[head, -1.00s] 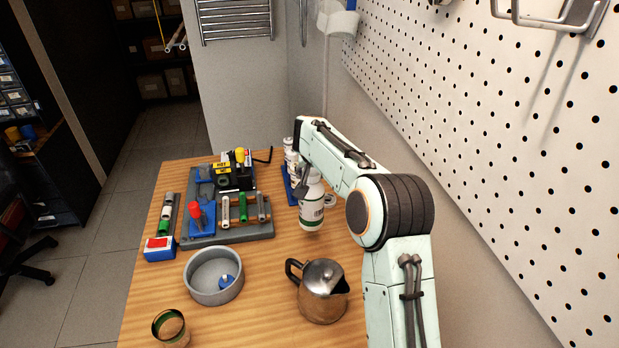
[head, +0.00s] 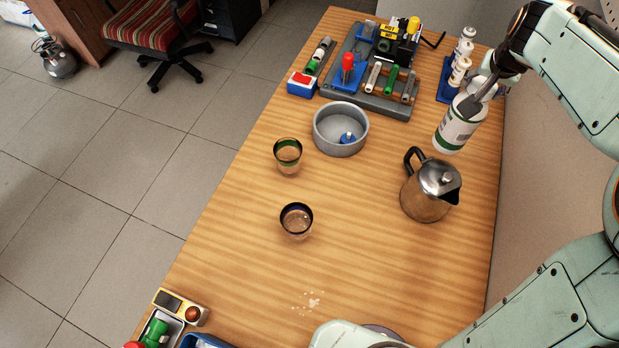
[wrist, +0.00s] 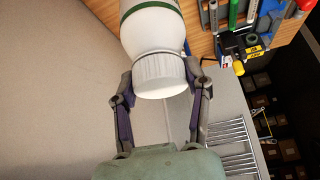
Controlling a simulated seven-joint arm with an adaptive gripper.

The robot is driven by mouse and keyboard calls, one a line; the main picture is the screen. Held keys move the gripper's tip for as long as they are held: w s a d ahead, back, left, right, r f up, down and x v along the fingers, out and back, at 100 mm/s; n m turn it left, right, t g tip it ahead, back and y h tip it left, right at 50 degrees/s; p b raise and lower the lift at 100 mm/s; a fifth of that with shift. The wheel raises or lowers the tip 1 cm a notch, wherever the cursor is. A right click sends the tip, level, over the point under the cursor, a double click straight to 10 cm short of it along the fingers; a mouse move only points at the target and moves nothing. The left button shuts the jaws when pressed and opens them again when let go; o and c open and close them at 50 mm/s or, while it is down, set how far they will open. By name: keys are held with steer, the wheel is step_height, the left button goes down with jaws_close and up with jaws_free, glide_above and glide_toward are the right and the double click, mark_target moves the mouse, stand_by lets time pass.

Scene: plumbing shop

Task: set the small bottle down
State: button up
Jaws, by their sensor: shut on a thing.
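My gripper (head: 484,92) is shut on a white bottle (head: 459,128) with a green band and a printed label. The bottle is slightly tilted in the head view, at the table's right side behind the metal pot. Whether its base touches the table I cannot tell. In the wrist view the two fingers (wrist: 160,72) stand on either side of the bottle's white ribbed cap (wrist: 162,76). The lower end of the bottle is out of the wrist view.
A metal pot (head: 428,192) stands just in front of the bottle. Smaller white bottles (head: 464,46) stand in a blue holder (head: 446,84) behind it. A grey tool tray (head: 372,100), a grey bowl (head: 322,130) and two cups (head: 288,160) (head: 297,222) lie leftward.

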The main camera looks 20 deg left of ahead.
steer(key=s+a+n+g+y, duration=0.4)
steer(key=s+a+n+y, duration=0.2)
steer(key=s+a+n, duration=1)
steer(key=s+a, duration=0.4)
steer(key=a, duration=0.1)
steer(key=shift+a+y, duration=0.15)
steer(key=shift+y, duration=0.15)
steer(key=s+a+n+g, duration=0.1)
steer(key=s+n, duration=0.1)
steer(key=s, duration=0.1)
steer(key=s+a+n+g, duration=0.1)
steer(key=s+n, duration=0.1)
steer(key=s, duration=0.2)
steer(key=s+a+n+g, duration=0.1)
steer(key=s+n, duration=0.1)
steer(key=s, duration=0.2)
steer(key=shift+r, duration=0.15)
steer(key=shift+w+a+f, duration=1.25)
steer(key=shift+a+f, duration=0.7)
steer(key=shift+f, duration=0.2)
steer(key=shift+w+a+f, duration=1.2)
steer(key=shift+a+f, duration=0.7)
steer(key=shift+f, duration=0.25)
steer(key=shift+w+a+f, duration=1.25)
steer(key=shift+a+f, duration=0.7)
steer(key=shift+f, duration=0.3)
